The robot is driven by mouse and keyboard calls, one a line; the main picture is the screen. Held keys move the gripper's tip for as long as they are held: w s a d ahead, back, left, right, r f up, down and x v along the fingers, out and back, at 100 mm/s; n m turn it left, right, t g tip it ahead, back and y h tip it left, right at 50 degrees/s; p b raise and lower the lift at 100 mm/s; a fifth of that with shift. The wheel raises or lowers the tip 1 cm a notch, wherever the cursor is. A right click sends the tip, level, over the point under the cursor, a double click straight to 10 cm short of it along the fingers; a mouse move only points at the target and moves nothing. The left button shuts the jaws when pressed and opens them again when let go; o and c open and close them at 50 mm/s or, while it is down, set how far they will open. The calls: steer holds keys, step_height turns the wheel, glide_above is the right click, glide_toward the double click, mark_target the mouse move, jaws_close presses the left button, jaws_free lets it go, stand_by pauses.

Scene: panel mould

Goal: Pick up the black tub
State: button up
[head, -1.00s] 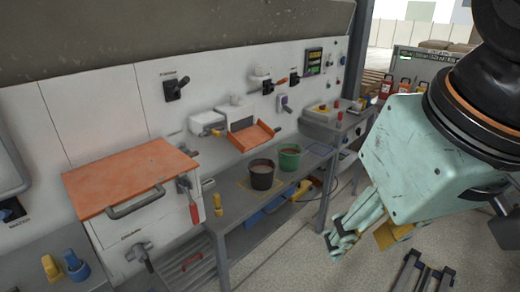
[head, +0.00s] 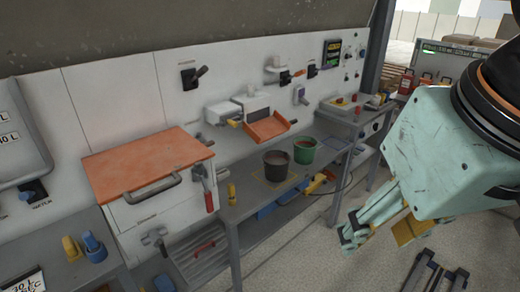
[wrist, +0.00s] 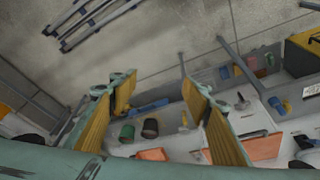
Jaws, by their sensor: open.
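The black tub (head: 276,167) stands upright on the grey bench inside a yellow marked outline, with greyish contents showing at its top. A green tub (head: 304,151) stands just right of it. In the wrist view the black tub (wrist: 150,128) shows far off between the fingers, beside the green tub (wrist: 127,133). My gripper (head: 352,232) hangs in the air over the floor, to the right of the bench and well apart from the tub. Its yellow-padded fingers (wrist: 158,98) are spread and empty.
An orange lid (head: 148,168) with a grey handle juts out left of the tubs. An orange chute (head: 267,128) sits behind them. The bench (head: 245,202) has bare room in front of the black tub. A dark metal frame (head: 432,275) lies on the floor.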

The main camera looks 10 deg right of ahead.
steer(key=o, duration=1.2)
steer(key=shift+w, duration=0.1)
